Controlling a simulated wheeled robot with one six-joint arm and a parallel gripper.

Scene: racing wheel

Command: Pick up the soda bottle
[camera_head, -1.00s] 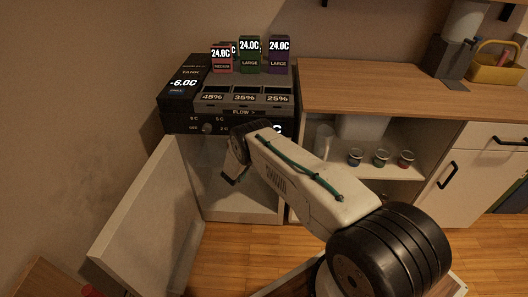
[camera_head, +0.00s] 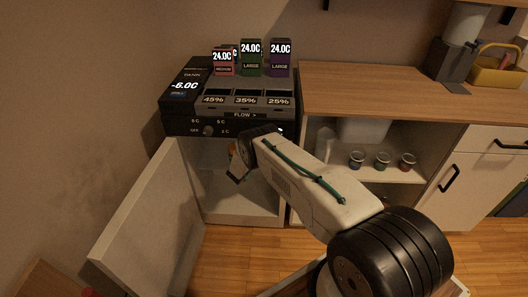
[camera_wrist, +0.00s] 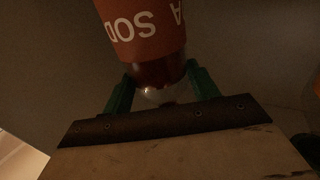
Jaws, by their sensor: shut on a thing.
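The soda bottle (camera_wrist: 148,35) fills the top middle of the wrist view. It has an orange-red label with white "SODA" lettering, seen upside down, and a dark lower part. My gripper (camera_wrist: 160,86) has its two green fingers on either side of the bottle below the label, shut on it. In the head view my gripper (camera_head: 237,172) is in the opening of the cabinet under the dispenser. A small orange patch of the bottle (camera_head: 232,148) shows beside my wrist; the rest is hidden by my arm.
The open cabinet door (camera_head: 145,215) stands to the left of my arm. The black drink dispenser (camera_head: 225,100) sits above the cabinet. To the right, a shelf holds several small cans (camera_head: 382,160) and a white container (camera_head: 362,130) under the wooden counter (camera_head: 370,88).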

